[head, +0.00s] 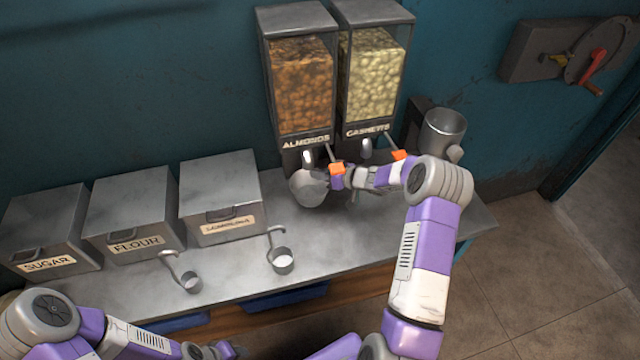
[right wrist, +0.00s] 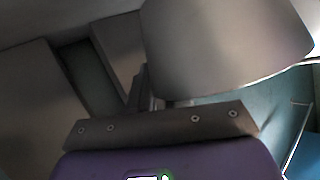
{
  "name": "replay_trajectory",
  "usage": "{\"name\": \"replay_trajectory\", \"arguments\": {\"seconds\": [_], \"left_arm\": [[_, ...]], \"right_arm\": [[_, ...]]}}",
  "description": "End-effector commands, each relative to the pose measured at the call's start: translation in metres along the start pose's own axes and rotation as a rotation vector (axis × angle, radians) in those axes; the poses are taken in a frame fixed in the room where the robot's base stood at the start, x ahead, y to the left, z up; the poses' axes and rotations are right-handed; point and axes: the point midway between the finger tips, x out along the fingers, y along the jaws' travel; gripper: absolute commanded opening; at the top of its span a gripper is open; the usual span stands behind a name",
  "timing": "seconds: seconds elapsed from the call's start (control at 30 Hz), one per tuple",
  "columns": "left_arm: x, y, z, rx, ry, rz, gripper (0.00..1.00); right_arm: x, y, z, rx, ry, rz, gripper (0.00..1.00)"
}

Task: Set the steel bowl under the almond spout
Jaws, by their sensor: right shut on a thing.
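The steel bowl (head: 307,189) is at the almond dispenser (head: 301,85), just below its spout (head: 308,157). My right gripper (head: 327,178) reaches in from the right and is shut on the bowl's right side. In the right wrist view the bowl (right wrist: 228,45) fills the upper right, in front of the gripper (right wrist: 150,100). I cannot tell whether the bowl touches the counter. My left gripper (head: 222,350) is low at the bottom edge, partly cut off, and its jaws are unclear.
The cashew dispenser (head: 371,85) stands right of the almond one; both have orange-tipped levers. A steel pitcher (head: 443,133) is further right. Sugar (head: 45,235), flour (head: 130,212) and a third bin (head: 220,195) line the left. Two scoops (head: 281,262) (head: 190,282) lie on the counter (head: 345,238).

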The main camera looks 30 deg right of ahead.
Motion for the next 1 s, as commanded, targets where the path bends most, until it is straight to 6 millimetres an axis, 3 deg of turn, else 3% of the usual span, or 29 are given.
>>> {"name": "replay_trajectory", "arguments": {"seconds": [0.13, 0.37, 0.8, 0.83, 1.0], "left_arm": [[0.005, -0.002, 0.000, 0.000, 0.000, 0.000, 0.43], [0.020, -0.008, -0.001, 0.000, 0.000, 0.000, 0.43], [0.023, -0.009, -0.001, 0.000, 0.000, 0.000, 0.43], [0.022, -0.008, -0.001, 0.000, 0.000, 0.000, 0.43], [0.022, -0.008, -0.001, 0.000, 0.000, 0.000, 0.43]], "right_arm": [[0.004, 0.003, 0.008, -0.002, 0.004, 0.000, 0.00], [0.020, 0.013, 0.043, -0.001, 0.003, 0.000, 0.00], [0.024, 0.015, 0.045, -0.003, 0.003, 0.000, 0.00], [0.023, 0.015, 0.044, -0.004, 0.003, 0.000, 0.22], [0.023, 0.015, 0.044, -0.004, 0.003, 0.000, 0.43]]}}
